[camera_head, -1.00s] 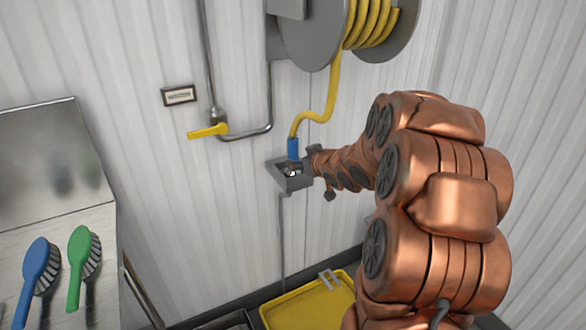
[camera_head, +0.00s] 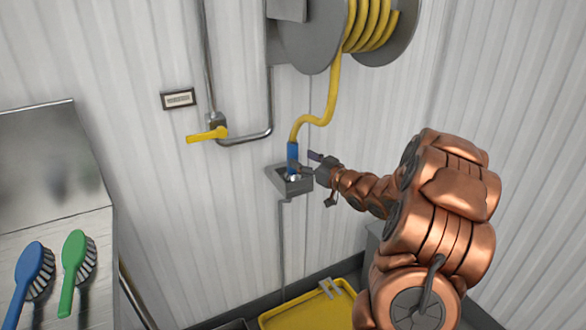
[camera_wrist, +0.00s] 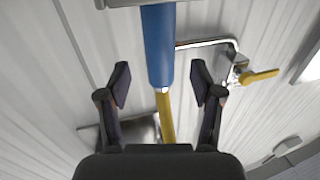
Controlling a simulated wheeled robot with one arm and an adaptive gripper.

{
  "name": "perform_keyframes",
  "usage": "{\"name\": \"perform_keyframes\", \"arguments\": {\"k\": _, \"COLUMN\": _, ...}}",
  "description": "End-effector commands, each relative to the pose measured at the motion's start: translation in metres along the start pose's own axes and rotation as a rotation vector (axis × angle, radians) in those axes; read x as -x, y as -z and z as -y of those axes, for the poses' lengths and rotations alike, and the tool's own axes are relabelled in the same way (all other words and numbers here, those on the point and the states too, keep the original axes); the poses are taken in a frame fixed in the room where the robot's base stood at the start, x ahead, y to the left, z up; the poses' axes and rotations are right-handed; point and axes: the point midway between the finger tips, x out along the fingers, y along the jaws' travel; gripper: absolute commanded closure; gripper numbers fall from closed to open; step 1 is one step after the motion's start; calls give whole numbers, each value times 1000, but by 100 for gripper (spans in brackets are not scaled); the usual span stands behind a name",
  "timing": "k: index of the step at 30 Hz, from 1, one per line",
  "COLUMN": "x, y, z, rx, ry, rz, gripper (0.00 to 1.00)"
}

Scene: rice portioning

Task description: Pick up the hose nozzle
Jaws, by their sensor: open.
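The hose nozzle (camera_head: 293,152) is blue and stands upright in a grey wall holder (camera_head: 291,184), with the yellow hose (camera_head: 331,95) running up from it. My gripper (camera_head: 305,164) is just right of the nozzle, above the holder's rim, with its fingers pointing towards it. In the wrist view the nozzle (camera_wrist: 158,45) runs down from the top edge, in line with the gap between the spread fingers of my gripper (camera_wrist: 160,82). No finger visibly touches it. The nozzle's lower end is hidden inside the holder.
A hose reel (camera_head: 315,35) hangs above. A pipe with a yellow valve lever (camera_head: 207,134) is to the left on the wall. A blue brush (camera_head: 33,272) and a green brush (camera_head: 76,262) lie on a metal counter (camera_head: 100,222). A yellow tray (camera_head: 300,312) is below.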

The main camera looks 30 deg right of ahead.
Motion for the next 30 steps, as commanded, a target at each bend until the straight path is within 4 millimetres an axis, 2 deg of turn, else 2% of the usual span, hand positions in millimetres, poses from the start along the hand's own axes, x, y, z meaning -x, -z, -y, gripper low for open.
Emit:
{"name": "perform_keyframes", "arguments": {"k": 12, "x": -42, "y": 0, "z": 1, "rx": 1, "ry": 2, "rz": -1, "gripper": 35}}
{"name": "perform_keyframes", "arguments": {"k": 18, "x": -50, "y": -1, "z": 0, "rx": 0, "ry": -1, "rz": 0, "gripper": 35}}
{"name": "perform_keyframes", "arguments": {"k": 24, "x": -51, "y": -1, "z": 0, "rx": 1, "ry": -2, "rz": -1, "gripper": 35}}
{"name": "perform_keyframes", "arguments": {"k": 30, "x": -50, "y": -1, "z": 0, "rx": 1, "ry": -2, "rz": -1, "gripper": 54}}
